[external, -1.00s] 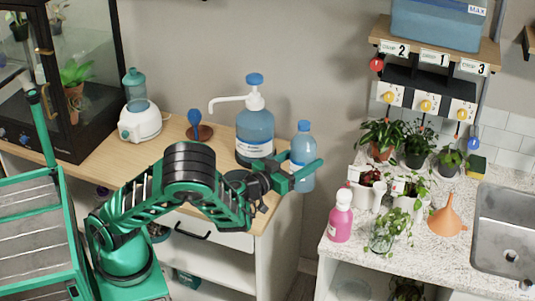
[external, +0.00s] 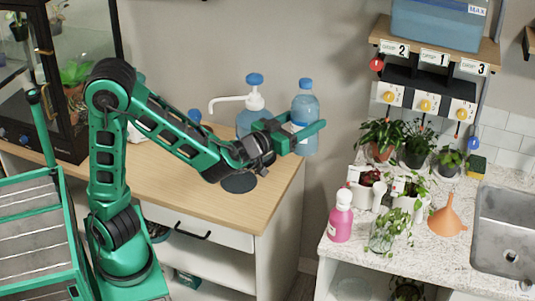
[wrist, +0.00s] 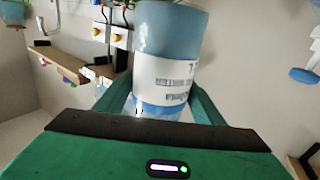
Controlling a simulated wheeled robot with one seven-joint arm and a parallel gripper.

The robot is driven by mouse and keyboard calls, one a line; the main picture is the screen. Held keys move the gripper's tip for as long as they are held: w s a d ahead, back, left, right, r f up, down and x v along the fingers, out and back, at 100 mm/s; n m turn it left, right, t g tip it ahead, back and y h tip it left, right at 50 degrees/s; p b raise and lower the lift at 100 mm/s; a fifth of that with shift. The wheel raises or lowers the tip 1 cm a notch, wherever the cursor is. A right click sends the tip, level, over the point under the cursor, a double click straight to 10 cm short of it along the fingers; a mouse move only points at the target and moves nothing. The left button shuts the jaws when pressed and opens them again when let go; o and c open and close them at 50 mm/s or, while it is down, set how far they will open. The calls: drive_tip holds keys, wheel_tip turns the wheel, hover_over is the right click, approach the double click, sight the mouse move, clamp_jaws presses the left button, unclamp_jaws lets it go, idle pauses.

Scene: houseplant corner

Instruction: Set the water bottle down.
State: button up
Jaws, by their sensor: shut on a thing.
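The water bottle (external: 305,108) is clear blue with a blue cap and a white label. My gripper (external: 306,134) is shut on it around its lower part. The bottle is upright and held above the right end of the wooden cabinet top (external: 269,198). In the wrist view the bottle (wrist: 170,35) stands between the two green fingers, its label facing the camera. A dark round pad (external: 238,183) lies on the wooden top below my wrist, partly hidden by it.
A pump bottle (external: 255,95) stands at the back of the wooden top, behind my gripper. The front right of the top is clear. To the right, across a gap, a speckled counter holds a pink bottle (external: 340,217), an orange funnel (external: 447,217) and several plants.

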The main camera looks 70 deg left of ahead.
sight(306, 104)
wheel_tip(306, 104, up, 5)
drive_tip(key=shift+r, duration=0.2)
drive_tip(key=s+a+n+g+y, duration=0.2)
drive_tip(key=s+a+y, duration=0.1)
drive_tip(key=a, duration=0.7)
drive_tip(key=s+a+f+n+g+y, duration=0.1)
drive_tip(key=s+a+n+g+y, duration=0.2)
drive_tip(key=a, duration=0.8)
drive_tip(key=s+a+n+g+y, duration=0.2)
drive_tip(key=s+a+y, duration=0.15)
drive_tip(key=a, duration=0.65)
drive_tip(key=s+a+n+g+y, duration=0.4)
drive_tip(key=s+a+n+g, duration=0.45)
drive_tip(key=s+a, duration=1.2)
wheel_tip(306, 104, down, 32)
drive_tip(key=m+g, duration=0.1)
drive_tip(key=shift+s+d+m+g, duration=0.15)
drive_tip(key=shift+d+m+g, duration=0.2)
drive_tip(key=shift+f, duration=0.35)
drive_tip(key=shift+s+d+f+h, duration=0.1)
drive_tip(key=shift+f+h, duration=0.15)
drive_tip(key=shift+f, duration=0.1)
